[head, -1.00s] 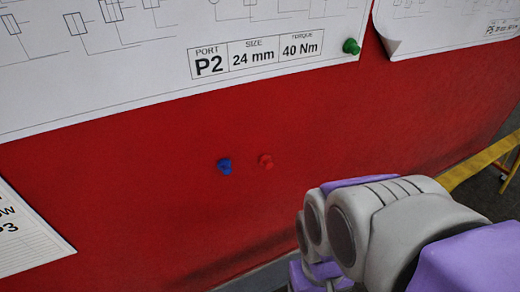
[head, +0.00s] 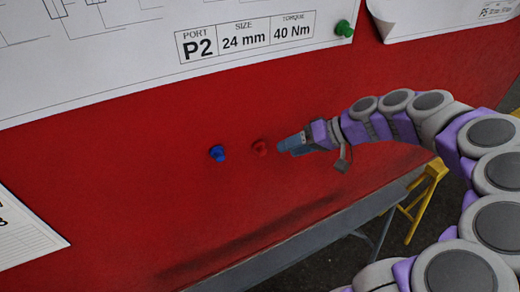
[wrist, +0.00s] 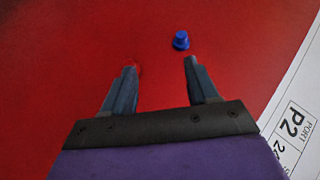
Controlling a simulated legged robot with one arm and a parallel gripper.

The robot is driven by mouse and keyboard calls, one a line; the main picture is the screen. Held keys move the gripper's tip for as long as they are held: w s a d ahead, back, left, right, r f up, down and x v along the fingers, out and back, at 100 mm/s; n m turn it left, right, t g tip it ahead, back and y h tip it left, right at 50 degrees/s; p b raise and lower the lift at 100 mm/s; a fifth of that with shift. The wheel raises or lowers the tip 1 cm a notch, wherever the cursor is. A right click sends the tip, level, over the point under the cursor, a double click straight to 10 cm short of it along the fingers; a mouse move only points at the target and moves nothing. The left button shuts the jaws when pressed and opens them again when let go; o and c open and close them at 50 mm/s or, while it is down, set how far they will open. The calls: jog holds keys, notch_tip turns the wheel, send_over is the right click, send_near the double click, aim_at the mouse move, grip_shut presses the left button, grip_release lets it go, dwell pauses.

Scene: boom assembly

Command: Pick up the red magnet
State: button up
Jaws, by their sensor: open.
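The red magnet (head: 260,147) is on the red board, just right of the blue magnet (head: 217,153) in the head view. My gripper (head: 282,147) is close to the right of the red magnet. In the wrist view my gripper (wrist: 160,64) is open with nothing between its two fingers. The red magnet (wrist: 132,65) shows there at the tip of the left finger, partly hidden by it; I cannot tell if they touch. The blue magnet (wrist: 181,40) is beyond the right fingertip.
A large paper sheet labelled P2 (head: 110,80) hangs above the magnets, held by a green magnet (head: 344,28). Another sheet (head: 425,18) is at the upper right. A yellow stand (head: 428,195) is at the right below the board. Bare red board surrounds the magnets.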

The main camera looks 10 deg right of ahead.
jog(key=w+d+f+m+t, duration=0.2)
jog(key=w+d+f, duration=0.1)
jog(key=d, duration=0.5)
jog(key=b, duration=0.2)
send_near(264, 152)
jog(key=x, duration=0.4)
jog(key=shift+t, duration=0.3)
jog(key=b+x, duration=0.1)
jog(key=x, duration=0.4)
jog(key=shift+f, duration=0.3)
jog(key=shift+s+d+r, duration=0.1)
jog(key=shift+c, duration=0.6)
grip_shut()
jog(key=shift+s+d+r+p, duration=0.15)
jog(key=shift+r+p, duration=0.2)
jog(key=shift+r, duration=0.2)
notch_tip(264, 152, up, 6)
jog(key=p, duration=0.1)
jog(key=s+d, duration=0.2)
jog(key=s, duration=0.7)
jog(key=s+d+p, duration=0.1)
jog(key=s+d, duration=0.2)
jog(key=s, duration=0.7)
